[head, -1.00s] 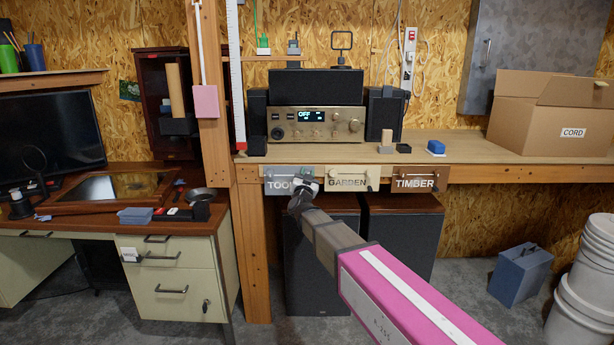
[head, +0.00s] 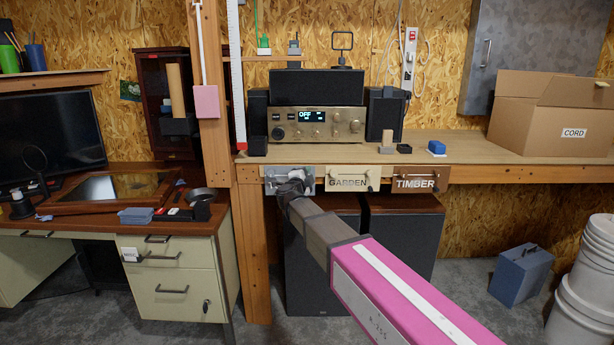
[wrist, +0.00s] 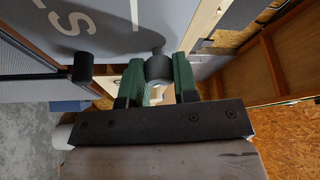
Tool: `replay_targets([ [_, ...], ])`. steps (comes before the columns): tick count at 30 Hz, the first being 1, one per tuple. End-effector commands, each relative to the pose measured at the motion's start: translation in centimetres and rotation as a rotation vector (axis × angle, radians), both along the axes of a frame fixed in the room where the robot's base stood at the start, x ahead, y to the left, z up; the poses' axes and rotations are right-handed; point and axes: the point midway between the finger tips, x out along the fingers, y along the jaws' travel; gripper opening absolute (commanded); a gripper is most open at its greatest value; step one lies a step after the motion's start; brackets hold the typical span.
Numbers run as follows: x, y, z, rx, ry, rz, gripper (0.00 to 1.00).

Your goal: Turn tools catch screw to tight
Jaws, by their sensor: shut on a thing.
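The grey tools catch plate (head: 270,173) is fixed to the front edge of the bench, at the left of a row of labelled plates. My gripper (head: 291,182) is in front of it and hides most of its lettering. In the wrist view, the green fingers of my gripper (wrist: 157,84) are shut on a dark round knob, the tools catch screw (wrist: 157,66). A second dark knob (wrist: 82,66) stands on the lettered plate to the left, apart from the fingers. The fingers and wrist hide part of the catch.
The garden catch plate (head: 347,183) and the timber catch plate (head: 416,185) sit to the right along the bench edge. A wooden post (head: 247,240) stands close on the left. Dark speaker cabinets (head: 405,245) stand under the bench. A cardboard box (head: 540,117) rests at the right.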

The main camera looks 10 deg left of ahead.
Motion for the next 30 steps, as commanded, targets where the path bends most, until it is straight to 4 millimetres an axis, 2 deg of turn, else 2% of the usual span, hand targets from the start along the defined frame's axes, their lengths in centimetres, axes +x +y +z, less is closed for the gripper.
replay_targets([
  [21, -0.03, -0.07, 0.22, 0.662, 0.158, -0.001, 0.04],
  [30, -0.04, -0.08, 0.19, 0.893, 0.215, -0.001, 0.04],
])
